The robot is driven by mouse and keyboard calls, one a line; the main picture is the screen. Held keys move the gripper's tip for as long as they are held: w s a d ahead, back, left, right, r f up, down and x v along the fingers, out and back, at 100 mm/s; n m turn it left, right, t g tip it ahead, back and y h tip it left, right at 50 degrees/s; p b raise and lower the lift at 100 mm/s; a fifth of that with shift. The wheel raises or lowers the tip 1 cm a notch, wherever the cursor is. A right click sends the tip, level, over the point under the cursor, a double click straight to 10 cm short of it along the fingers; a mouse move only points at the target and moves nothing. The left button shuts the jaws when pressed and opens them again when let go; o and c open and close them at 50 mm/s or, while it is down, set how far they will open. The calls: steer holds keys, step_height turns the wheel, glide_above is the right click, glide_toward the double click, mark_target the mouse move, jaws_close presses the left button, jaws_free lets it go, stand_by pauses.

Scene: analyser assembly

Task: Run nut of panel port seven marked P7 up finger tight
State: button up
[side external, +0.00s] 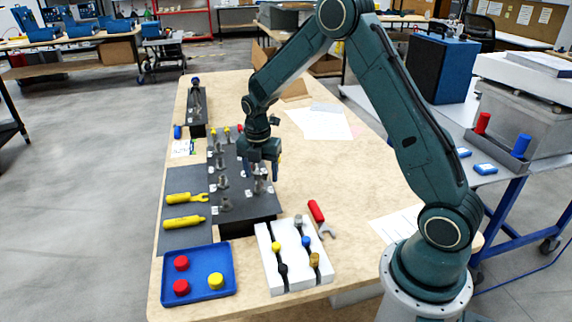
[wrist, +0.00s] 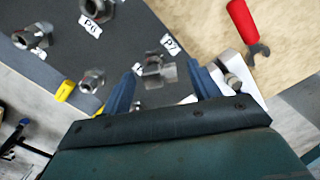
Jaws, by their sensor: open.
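The dark port panel (side external: 246,208) lies on the bench with several metal fittings and white labels on it. In the wrist view, the label P7 (wrist: 170,44) sits beside a metal fitting with a nut (wrist: 157,70). My gripper (wrist: 165,78) has its two blue fingers apart, one on each side of this fitting, with nothing clamped. I cannot tell whether the fingers touch the nut or how far it is threaded. In the side view, my gripper (side external: 264,170) points down over the right part of the panel and partly hides the fittings there.
A neighbouring port marked P6 (wrist: 92,28) stands close by. A red-handled wrench (side external: 317,212) and a white rack (side external: 275,278) with coloured caps lie near the panel. A blue tray (side external: 232,262) and yellow tools (side external: 184,223) are to the left. Bare bench (side external: 340,185) lies right of the panel.

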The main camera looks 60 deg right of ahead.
step_height(320, 180, up, 13)
steer(key=shift+a+r, duration=0.15)
steer(key=shift+a, duration=0.25)
steer(key=shift+s, duration=0.15)
stand_by(0.5)
steer(key=s+a+r+m+t, duration=0.3)
steer(key=s+a+r+m, duration=0.3)
steer(key=s+r+m, duration=0.55)
steer(key=s+a+f+m+t, duration=0.1)
steer(key=s+m, duration=0.3)
steer(key=s, duration=0.4)
steer(key=s+a+f+m+t, duration=0.1)
steer(key=s+a+m, duration=0.2)
steer(key=s+m, duration=0.2)
steer(key=s, duration=0.3)
steer(key=shift+a+f+y, duration=0.3)
steer(key=shift+y, duration=0.1)
